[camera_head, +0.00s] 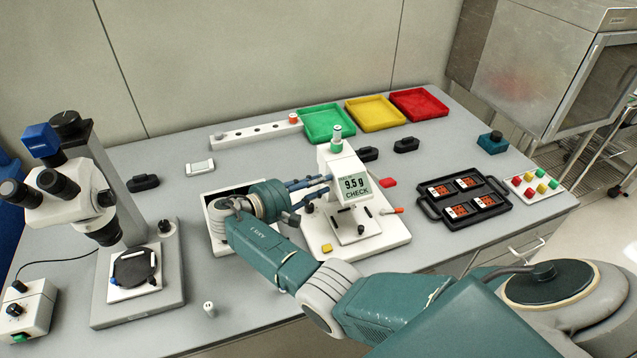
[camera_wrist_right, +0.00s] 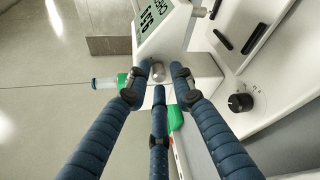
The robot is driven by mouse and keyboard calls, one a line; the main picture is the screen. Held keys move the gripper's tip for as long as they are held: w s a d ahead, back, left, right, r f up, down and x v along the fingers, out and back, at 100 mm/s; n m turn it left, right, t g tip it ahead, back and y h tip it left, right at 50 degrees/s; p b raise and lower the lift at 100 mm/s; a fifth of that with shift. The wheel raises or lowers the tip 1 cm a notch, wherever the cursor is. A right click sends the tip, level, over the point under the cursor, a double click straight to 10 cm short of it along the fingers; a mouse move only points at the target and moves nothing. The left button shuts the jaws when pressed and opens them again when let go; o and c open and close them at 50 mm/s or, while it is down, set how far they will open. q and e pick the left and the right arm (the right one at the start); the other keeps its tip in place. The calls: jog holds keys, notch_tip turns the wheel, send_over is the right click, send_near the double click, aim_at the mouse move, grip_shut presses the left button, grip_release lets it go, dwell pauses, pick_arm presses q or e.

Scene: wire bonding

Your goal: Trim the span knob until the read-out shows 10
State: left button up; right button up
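The white bond tester (camera_head: 340,165) stands mid-table. Its read-out (camera_head: 354,187) shows "9.5 g" and "CHECK". In the right wrist view a small grey metal knob (camera_wrist_right: 158,72) sticks out from the tester's side, with the read-out (camera_wrist_right: 152,14) edge-on above it. My right gripper (camera_head: 318,190) reaches in at the tester's left side. In the wrist view its three blue fingers (camera_wrist_right: 160,78) stand around the knob, with a narrow gap showing on the right. The gripper looks open; contact with the knob is not clear. My left gripper is out of view.
A black dial (camera_wrist_right: 240,103) sits on the tester's base. A microscope (camera_head: 70,190) stands at the left. Green (camera_head: 326,122), yellow (camera_head: 375,111) and red (camera_head: 418,104) trays lie at the back. A black carrier (camera_head: 430,208) lies to the right.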

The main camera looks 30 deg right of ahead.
jog(key=c, duration=0.4)
grip_shut()
pick_arm(q)
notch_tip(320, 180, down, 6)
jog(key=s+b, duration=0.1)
jog(key=b, duration=0.5)
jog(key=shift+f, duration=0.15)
pick_arm(e)
jog(key=m, duration=0.1)
jog(key=m+h, duration=0.1)
jog(key=m+t, duration=0.1)
jog(key=m, duration=0.1)
jog(key=shift+s+a+f, duration=0.1)
jog(key=shift+s+f, duration=0.05)
jog(key=shift+f, duration=0.1)
jog(key=shift+o, duration=2)
grip_release()
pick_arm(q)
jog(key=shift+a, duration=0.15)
pick_arm(e)
jog(key=shift+a, duration=0.1)
